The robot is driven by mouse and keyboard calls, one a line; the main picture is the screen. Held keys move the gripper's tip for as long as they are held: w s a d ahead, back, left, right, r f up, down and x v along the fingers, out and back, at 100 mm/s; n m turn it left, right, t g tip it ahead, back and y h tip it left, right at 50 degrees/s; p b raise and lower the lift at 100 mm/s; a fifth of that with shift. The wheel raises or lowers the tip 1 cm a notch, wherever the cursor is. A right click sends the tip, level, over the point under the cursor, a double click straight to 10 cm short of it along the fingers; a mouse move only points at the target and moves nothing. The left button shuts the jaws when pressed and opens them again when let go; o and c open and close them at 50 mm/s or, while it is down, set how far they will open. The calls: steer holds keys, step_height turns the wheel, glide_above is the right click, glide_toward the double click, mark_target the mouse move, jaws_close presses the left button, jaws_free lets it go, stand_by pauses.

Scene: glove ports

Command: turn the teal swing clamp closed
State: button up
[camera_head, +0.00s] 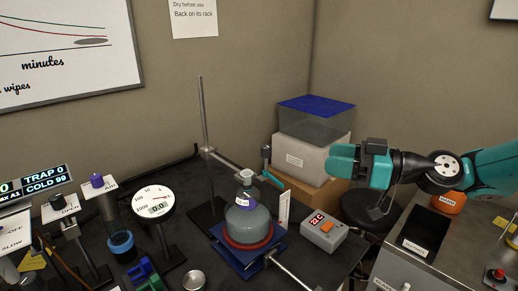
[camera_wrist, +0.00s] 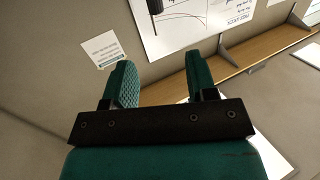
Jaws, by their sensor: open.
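Whether the clamp is open or closed is too small to tell. My gripper (camera_head: 338,160) is to the right of the clamp, at about the same height in the picture, held in the air and apart from it. In the wrist view, my gripper (camera_wrist: 160,85) has its two teal fingers spread with nothing between them. The clamp is not visible in that view.
The vessel sits on a blue jack (camera_head: 240,262). A grey box with a red display (camera_head: 324,235) stands to its right. A round gauge (camera_head: 154,201) and valves stand at left. A steel bench (camera_head: 408,265) is at right.

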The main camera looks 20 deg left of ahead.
steer(key=a+p, duration=0.7)
steer(key=a, duration=1)
steer(key=shift+a+f+y, duration=0.25)
steer(key=shift+a+y, duration=0.05)
steer(key=shift+w, duration=0.1)
steer(key=c, duration=0.9)
